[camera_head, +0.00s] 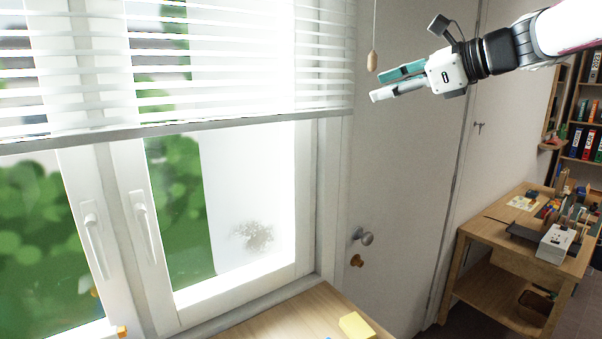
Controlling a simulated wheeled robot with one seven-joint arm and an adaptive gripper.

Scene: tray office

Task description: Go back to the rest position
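My gripper (388,84) is at the upper right of the head view, at the end of my arm, which comes in from the right edge. Its two fingers point left, one with a teal face and one white. They lie close together, and from this angle I cannot tell how wide the gap is. Nothing shows between them. A wooden cord pull (372,61) hangs near the fingertips in the picture, with a small gap between them in view.
A window (235,220) with a half-lowered blind (230,60) fills the left. A wooden surface (295,315) with a yellow block (356,326) lies below. A cluttered wooden table (492,228) and a bookshelf (570,110) stand at right. Knobs (366,238) project from the grey panel.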

